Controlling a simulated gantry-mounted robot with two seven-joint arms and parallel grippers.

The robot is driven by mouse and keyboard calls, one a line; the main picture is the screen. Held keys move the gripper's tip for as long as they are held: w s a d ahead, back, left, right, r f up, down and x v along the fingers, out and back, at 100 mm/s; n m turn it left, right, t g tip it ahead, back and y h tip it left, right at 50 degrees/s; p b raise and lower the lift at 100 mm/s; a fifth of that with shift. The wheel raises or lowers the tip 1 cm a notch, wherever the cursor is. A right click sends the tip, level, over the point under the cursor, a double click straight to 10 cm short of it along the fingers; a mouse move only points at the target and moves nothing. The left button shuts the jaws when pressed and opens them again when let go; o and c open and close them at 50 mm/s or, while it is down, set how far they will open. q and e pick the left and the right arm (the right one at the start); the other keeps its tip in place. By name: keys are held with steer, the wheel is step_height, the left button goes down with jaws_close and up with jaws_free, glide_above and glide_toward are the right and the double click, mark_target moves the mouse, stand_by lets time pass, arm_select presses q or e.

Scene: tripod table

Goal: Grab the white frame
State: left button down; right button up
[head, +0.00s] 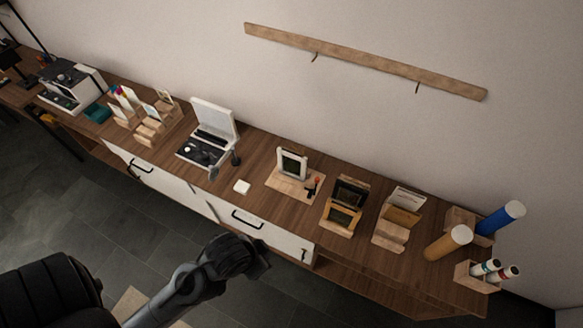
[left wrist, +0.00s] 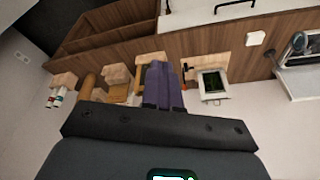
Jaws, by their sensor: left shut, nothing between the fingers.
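The white frame (head: 304,157) is a small white picture frame with a dark green picture. It stands upright on a light wooden base on the long table (head: 258,152). In the left wrist view the white frame (left wrist: 224,76) lies just right of my fingers. My left gripper (head: 264,262) is in front of the table, over the floor side, apart from the frame. In the left wrist view my left gripper (left wrist: 163,68) shows its two fingers together, with nothing between them. My right gripper is not in view.
A gold and dark frame (head: 341,216) stands just right of the white frame. Wooden stands and blue and tan tubes (head: 500,217) fill the right end.

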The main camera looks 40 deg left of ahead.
arm_select(q)
steer(key=c, duration=0.7)
jaws_free()
